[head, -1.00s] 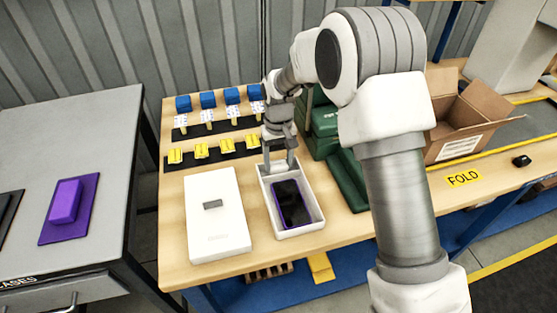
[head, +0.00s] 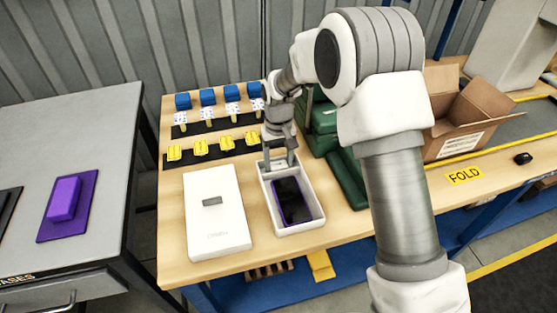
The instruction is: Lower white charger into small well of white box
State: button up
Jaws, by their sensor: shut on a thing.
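The open white box (head: 309,223) stands on the wooden table, with a dark phone in a purple case (head: 292,202) lying in its larger front part. My gripper (head: 279,168) points down into the back end of the white box, behind the phone. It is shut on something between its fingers. The white charger is hardly visible there, and the small well is hidden by the fingers and the box wall. I cannot tell whether the charger touches the well floor.
A white lid (head: 217,225) lies left of the box. Yellow pieces (head: 200,149) and blue blocks (head: 208,99) stand in rows behind. Green cartons (head: 347,176) are close on the right, with an open brown carton (head: 474,118) farther right. A purple case (head: 66,201) lies on the grey table.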

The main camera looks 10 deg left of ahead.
jog(key=shift+f, duration=0.1)
dwell(0.3)
jog(key=o, duration=1.4)
jog(key=shift+c, duration=1.2)
jog(key=shift+r+p, duration=2.35)
jog(key=shift+r, duration=1.25)
jog(key=shift+r, duration=0.1)
